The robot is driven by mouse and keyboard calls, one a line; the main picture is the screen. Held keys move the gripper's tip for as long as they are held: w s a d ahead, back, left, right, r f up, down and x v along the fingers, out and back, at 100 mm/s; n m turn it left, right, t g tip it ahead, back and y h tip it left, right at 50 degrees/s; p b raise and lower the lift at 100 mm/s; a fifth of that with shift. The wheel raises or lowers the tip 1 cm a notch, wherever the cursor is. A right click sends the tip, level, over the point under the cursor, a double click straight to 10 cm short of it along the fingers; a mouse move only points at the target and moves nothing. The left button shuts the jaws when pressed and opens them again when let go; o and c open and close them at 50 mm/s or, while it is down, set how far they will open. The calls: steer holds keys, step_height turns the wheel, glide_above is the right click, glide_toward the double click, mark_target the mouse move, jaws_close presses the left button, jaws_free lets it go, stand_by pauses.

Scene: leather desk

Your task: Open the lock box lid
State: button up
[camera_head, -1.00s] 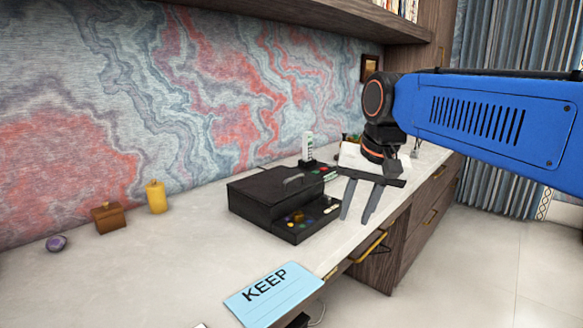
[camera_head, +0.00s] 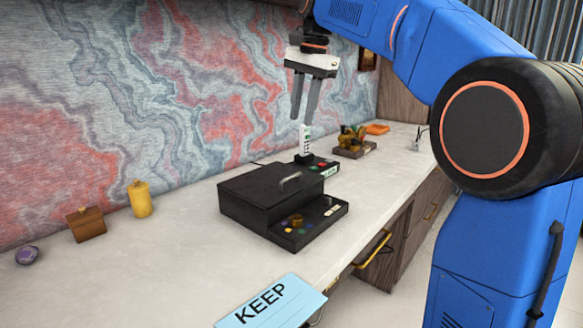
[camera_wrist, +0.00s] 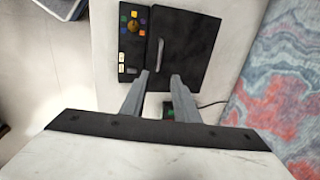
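The black lock box (camera_head: 258,196) stands on the desk with its lid (camera_head: 262,184) closed. A grey handle (camera_head: 291,181) rises from the lid near its right edge. A front panel (camera_head: 306,226) carries a brass knob (camera_head: 297,219) and several coloured buttons. In the wrist view the lid (camera_wrist: 188,47), its handle (camera_wrist: 160,50) and the panel's knob (camera_wrist: 132,26) lie beyond the fingertips. My gripper (camera_head: 303,120) points down above the desk, behind the box in the head view, apart from it. Its fingers are spread and empty; they also show in the wrist view (camera_wrist: 159,76).
Brown and orange items (camera_head: 352,138) sit farther back. A yellow canister (camera_head: 140,199), wooden box (camera_head: 86,224) and purple stone (camera_head: 28,255) are at left. A blue KEEP card (camera_head: 270,303) shows in front.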

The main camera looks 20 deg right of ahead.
mark_target(293, 177)
steer(key=w+f, duration=0.1)
steer(key=f, duration=0.4)
steer(key=a+f, duration=0.1)
steer(key=f, duration=0.5)
steer(key=w+f, duration=0.1)
steer(key=f, duration=0.4)
steer(key=shift+w+a+f, duration=0.3)
steer(key=shift+a+f, duration=0.1)
steer(key=shift+c, duration=0.7)
jaws_close()
